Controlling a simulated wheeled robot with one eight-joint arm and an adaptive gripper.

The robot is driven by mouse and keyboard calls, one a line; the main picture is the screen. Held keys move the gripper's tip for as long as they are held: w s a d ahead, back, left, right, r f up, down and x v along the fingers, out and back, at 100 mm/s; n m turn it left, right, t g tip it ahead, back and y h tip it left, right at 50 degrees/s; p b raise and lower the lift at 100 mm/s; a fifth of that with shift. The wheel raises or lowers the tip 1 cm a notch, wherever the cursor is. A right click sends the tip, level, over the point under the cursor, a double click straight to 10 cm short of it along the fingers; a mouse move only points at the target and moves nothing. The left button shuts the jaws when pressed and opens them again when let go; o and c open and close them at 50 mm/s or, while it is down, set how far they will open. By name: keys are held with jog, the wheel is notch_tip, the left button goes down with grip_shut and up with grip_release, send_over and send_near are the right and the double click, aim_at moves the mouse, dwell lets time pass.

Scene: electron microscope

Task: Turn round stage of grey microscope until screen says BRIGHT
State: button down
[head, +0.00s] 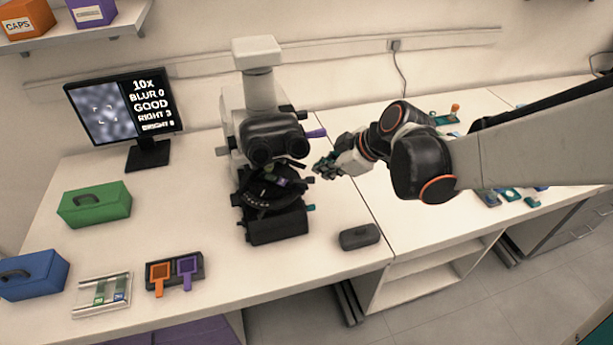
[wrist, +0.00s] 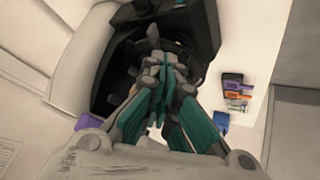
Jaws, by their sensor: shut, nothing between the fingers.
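The grey microscope (head: 262,95) stands on the bench in the middle of the head view, with black eyepieces and a purple lever at its right side. Its dark round stage (head: 266,192) is low on the front, with a small purple-and-green piece on it. The screen (head: 122,105) reads 10x, BLUR 0, GOOD, RIGHT 3 and a small last line that looks like BRIGHT with a blurred figure. My gripper (head: 322,168) is shut and empty, just right of the stage. In the wrist view my gripper (wrist: 158,88) points at dark microscope parts; contact cannot be told.
A green box (head: 94,206), a blue box (head: 32,275), a slide tray (head: 101,296) and a holder with orange and purple frames (head: 174,275) stand at left. A dark grey block (head: 359,237) lies right of the microscope base. The bench between is clear.

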aim_at(308, 178)
jog(key=w+a+f+n+b, duration=0.1)
jog(key=f, duration=0.1)
jog(key=a+f+b, duration=0.1)
jog(key=f, duration=0.1)
jog(key=w+a+f+n+h+b, duration=0.1)
jog(key=f+b, duration=0.1)
jog(key=shift+w+a+f+n, duration=0.2)
jog(key=shift+w+f+n, duration=0.1)
jog(key=shift+w+f, duration=0.05)
dwell(0.5)
jog(key=shift+w, duration=0.9)
